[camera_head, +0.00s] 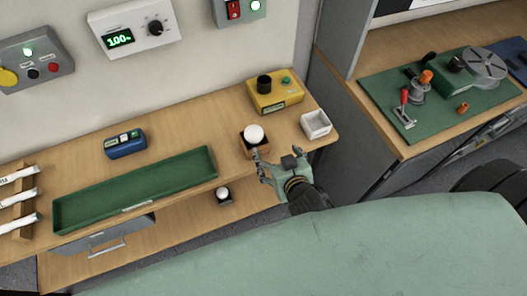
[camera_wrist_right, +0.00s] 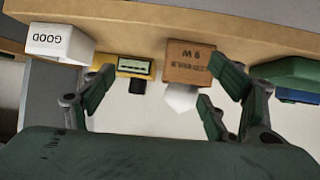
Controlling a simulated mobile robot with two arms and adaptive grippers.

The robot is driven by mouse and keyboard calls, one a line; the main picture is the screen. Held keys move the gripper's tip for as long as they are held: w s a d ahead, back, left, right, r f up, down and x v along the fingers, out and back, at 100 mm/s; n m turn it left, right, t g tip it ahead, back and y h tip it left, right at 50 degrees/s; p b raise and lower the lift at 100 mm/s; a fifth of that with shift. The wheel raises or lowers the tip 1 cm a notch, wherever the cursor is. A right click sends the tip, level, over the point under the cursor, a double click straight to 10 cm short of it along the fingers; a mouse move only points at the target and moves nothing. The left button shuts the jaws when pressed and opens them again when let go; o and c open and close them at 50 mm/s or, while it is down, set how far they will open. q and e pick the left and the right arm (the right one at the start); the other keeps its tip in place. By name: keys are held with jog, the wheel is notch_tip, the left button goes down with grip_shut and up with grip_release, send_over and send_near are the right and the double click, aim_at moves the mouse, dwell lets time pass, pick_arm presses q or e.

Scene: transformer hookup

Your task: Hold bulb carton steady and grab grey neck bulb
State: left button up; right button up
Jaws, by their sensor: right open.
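The brown bulb carton (camera_head: 256,149) stands near the front edge of the wooden bench. In the right wrist view, the picture is upside down; the carton (camera_wrist_right: 189,62) shows printed "9W" lettering and the white bulb (camera_wrist_right: 181,98). My right gripper (camera_head: 278,156) is open and empty, just right of and in front of the carton. In the wrist view its fingers (camera_wrist_right: 158,84) are spread wide, one overlapping the carton's edge; contact cannot be told. My left gripper is out of view.
A white bin (camera_head: 316,123) marked "GOOD" and a yellow tester (camera_head: 275,93) stand near the carton. A green tray (camera_head: 135,190) and a blue device (camera_head: 125,144) are to the left. Another white round item (camera_head: 223,193) in a dark holder sits lower down.

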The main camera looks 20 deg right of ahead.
aim_at(257, 144)
jog(key=w+a+t, duration=0.1)
jog(key=a, duration=0.1)
jog(key=w+a+t+y, duration=0.1)
jog(key=shift+w+a+r+n, duration=0.15)
jog(key=shift+a+n, duration=0.2)
jog(key=shift+n, duration=0.05)
jog(key=p+x, duration=0.1)
jog(key=x, duration=0.6)
jog(key=shift+w+a, duration=0.1)
jog(key=shift+c, duration=0.3)
jog(key=c, duration=1.2)
jog(key=shift+o, duration=0.2)
